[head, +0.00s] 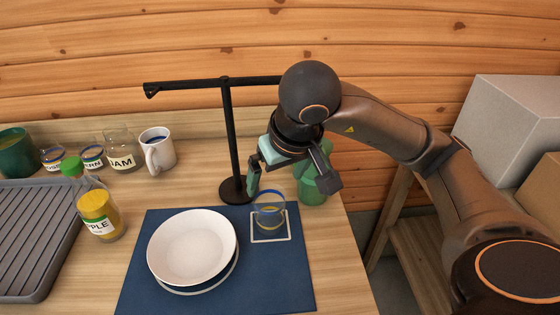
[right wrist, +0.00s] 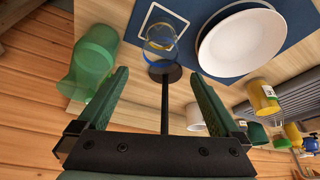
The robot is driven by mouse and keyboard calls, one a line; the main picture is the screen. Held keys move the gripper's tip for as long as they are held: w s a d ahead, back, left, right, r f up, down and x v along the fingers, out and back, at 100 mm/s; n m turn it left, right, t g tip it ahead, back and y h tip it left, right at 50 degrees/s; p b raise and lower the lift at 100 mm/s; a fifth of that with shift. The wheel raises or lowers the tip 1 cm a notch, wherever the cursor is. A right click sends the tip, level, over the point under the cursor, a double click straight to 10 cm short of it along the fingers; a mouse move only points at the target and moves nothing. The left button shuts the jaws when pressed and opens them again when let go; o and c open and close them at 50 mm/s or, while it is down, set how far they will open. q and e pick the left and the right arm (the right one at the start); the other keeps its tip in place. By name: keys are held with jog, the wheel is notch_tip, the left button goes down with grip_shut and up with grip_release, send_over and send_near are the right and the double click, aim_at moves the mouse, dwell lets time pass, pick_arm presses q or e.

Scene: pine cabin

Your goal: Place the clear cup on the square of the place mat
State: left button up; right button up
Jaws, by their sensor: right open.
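The clear cup (head: 269,212), with blue and yellow bands, stands upright within the white-outlined square (head: 287,239) of the blue place mat (head: 300,283). My right gripper (head: 288,183) is open and empty, above and behind the cup. In the right wrist view the cup (right wrist: 160,40) lies beyond the fingertips (right wrist: 163,82), roughly in line with the gap between them and apart from both fingers. The square (right wrist: 155,12) also shows there, partly covered by the cup. My left gripper is out of view.
A white plate (head: 190,245) sits on the mat, left of the cup. A green cup (head: 313,188) stands close to the gripper at right. Jars, a white mug (head: 158,150) and a grey rack (head: 35,235) are at left.

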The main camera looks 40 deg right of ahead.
jog(key=shift+p+v, duration=0.35)
jog(key=shift+v, duration=1.3)
